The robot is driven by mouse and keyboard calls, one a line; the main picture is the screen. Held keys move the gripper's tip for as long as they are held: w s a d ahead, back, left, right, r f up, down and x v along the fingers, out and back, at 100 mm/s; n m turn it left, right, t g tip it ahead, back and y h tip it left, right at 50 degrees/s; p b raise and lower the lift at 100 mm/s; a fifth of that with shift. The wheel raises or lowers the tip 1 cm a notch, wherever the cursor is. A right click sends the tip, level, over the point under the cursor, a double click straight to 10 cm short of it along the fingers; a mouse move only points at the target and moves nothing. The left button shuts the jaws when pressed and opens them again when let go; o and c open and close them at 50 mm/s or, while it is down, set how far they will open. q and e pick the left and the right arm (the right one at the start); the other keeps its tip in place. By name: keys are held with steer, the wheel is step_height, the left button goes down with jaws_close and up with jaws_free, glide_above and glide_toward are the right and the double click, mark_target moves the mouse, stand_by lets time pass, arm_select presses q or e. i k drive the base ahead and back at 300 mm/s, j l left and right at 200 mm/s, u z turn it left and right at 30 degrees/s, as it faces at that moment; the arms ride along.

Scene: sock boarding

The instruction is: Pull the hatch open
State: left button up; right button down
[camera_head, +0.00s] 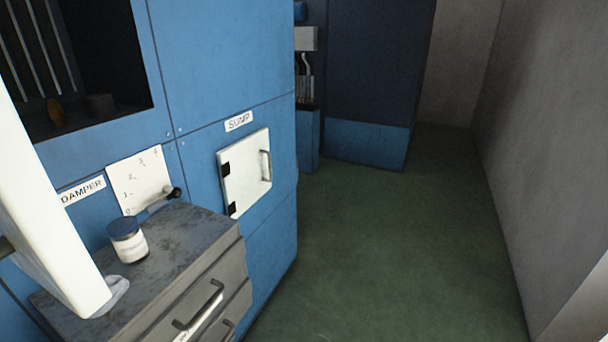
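A white square hatch (246,173) sits in the blue machine's front panel, under a label reading SUMP (239,121). It looks shut, flush with its frame. Two black hinges show on its left edge, and a vertical bar handle (265,166) is on its right side. Nothing touches the hatch or handle. A white arm link of mine crosses the left edge of the view. Neither of my grippers shows in the view.
A grey drawer cabinet (190,262) stands in front of the machine, left of the hatch, with a blue-lidded jar (128,241) on top. A damper lever (173,193) sticks out above it. Green floor (380,250) is clear to the right, up to a grey wall (545,150).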

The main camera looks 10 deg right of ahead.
mark_target(244, 166)
steer(key=i+l+u, duration=0.1)
steer(key=i+l, duration=0.15)
steer(key=i+l+u, duration=0.15)
steer(key=l, duration=0.25)
steer(key=i+l+u, duration=0.1)
steer(key=i+l, duration=0.15)
steer(key=l, duration=0.15)
steer(key=i+l+u, duration=0.1)
steer(key=l, duration=0.25)
steer(key=i+l+u, duration=0.1)
steer(key=i+l, duration=0.2)
steer(key=l, duration=0.15)
steer(key=i+l+u, duration=0.15)
steer(key=l, duration=0.25)
steer(key=i+l+u, duration=0.1)
steer(key=l, duration=0.3)
steer(key=i+l+u, duration=0.1)
steer(key=l, duration=0.35)
steer(key=i, duration=0.05)
